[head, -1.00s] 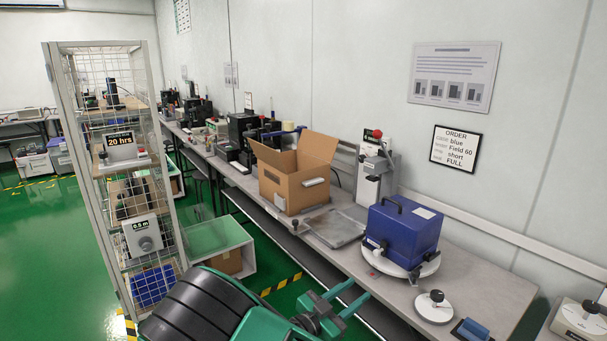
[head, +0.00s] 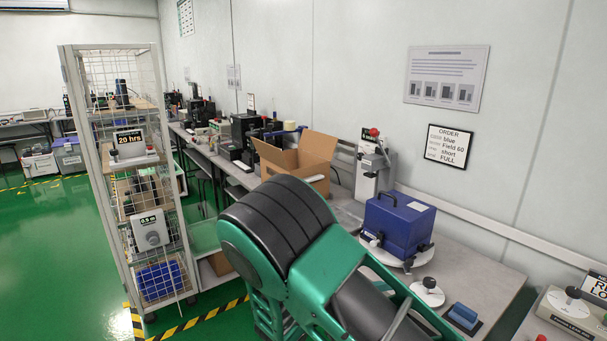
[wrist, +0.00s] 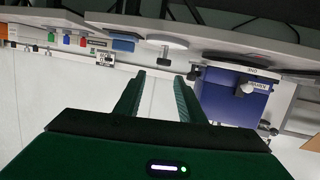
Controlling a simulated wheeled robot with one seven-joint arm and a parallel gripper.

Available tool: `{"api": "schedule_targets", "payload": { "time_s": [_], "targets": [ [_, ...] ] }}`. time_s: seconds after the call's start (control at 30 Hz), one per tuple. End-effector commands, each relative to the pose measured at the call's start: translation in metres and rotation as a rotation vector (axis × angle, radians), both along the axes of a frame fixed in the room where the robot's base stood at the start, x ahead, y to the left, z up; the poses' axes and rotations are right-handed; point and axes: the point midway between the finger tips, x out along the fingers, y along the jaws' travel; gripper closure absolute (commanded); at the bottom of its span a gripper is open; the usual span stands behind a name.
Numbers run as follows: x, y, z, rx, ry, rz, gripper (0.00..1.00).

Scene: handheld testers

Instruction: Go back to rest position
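My gripper (wrist: 158,98) shows in the wrist view with its two green fingers apart and nothing between them. In that view the bench appears upside down, and the blue tester case (wrist: 233,97) is just right of the fingers, apart from them. In the head view my green and black arm rises in the lower middle, and the gripper itself is not seen there. The blue case (head: 398,226) sits on a round white plate (head: 384,258) on the bench. An order sign (head: 449,146) hangs on the wall behind it.
An open cardboard box (head: 318,152) stands on the bench, partly hidden by my arm. A wire-mesh rack (head: 75,150) stands at the left. A grey press (head: 372,170) and a blue block (head: 464,316) are on the bench. Green floor (head: 50,240) at left is open.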

Motion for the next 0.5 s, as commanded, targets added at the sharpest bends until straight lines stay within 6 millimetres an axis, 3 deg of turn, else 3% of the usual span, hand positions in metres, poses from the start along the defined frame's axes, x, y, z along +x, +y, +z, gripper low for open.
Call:
{"api": "schedule_targets", "payload": {
  "time_s": [0.2,0.5],
  "targets": [
    [-0.026,-0.070,0.016,0.145,0.217,-0.150,0.64],
    [-0.084,-0.142,0.037,0.413,0.511,-0.235,0.64]
  ]
}}
